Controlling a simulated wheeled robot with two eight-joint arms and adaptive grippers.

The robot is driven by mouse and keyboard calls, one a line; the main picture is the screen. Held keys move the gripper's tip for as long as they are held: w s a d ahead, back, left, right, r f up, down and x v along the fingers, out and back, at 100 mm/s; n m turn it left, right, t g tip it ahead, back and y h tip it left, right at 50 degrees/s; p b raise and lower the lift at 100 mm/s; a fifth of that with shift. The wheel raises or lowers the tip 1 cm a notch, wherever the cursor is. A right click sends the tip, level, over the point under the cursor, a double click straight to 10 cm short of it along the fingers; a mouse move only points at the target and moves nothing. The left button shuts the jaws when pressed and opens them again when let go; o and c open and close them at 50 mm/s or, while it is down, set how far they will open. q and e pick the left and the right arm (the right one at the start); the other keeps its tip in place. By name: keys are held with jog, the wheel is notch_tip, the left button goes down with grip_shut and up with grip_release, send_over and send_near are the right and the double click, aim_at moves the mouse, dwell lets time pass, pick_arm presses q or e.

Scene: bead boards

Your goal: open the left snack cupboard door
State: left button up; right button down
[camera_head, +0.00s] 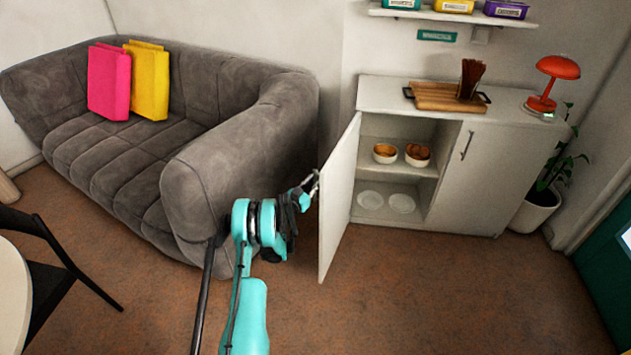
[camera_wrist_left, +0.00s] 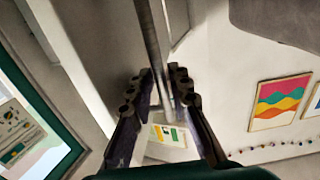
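The left snack cupboard door (camera_head: 338,205) stands wide open, swung out from the white cupboard (camera_head: 485,185). Its metal handle (camera_wrist_left: 152,40) runs between the fingers of my left gripper in the left wrist view. My left gripper (camera_head: 312,184) is at the outer face of the door, and its fingertips (camera_wrist_left: 160,78) close in on both sides of the handle bar. My right gripper is not in view.
A grey sofa (camera_head: 215,190) stands close to the left of the door. The right cupboard door (camera_head: 468,180) is shut. A wooden tray (camera_head: 440,97) and a red lamp (camera_head: 557,68) are on top. The floor (camera_head: 420,290) in front is clear.

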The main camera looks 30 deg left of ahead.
pick_arm(q)
jog(key=s, duration=0.7)
jog(key=shift+s+d, duration=0.15)
jog(key=shift+d, duration=0.05)
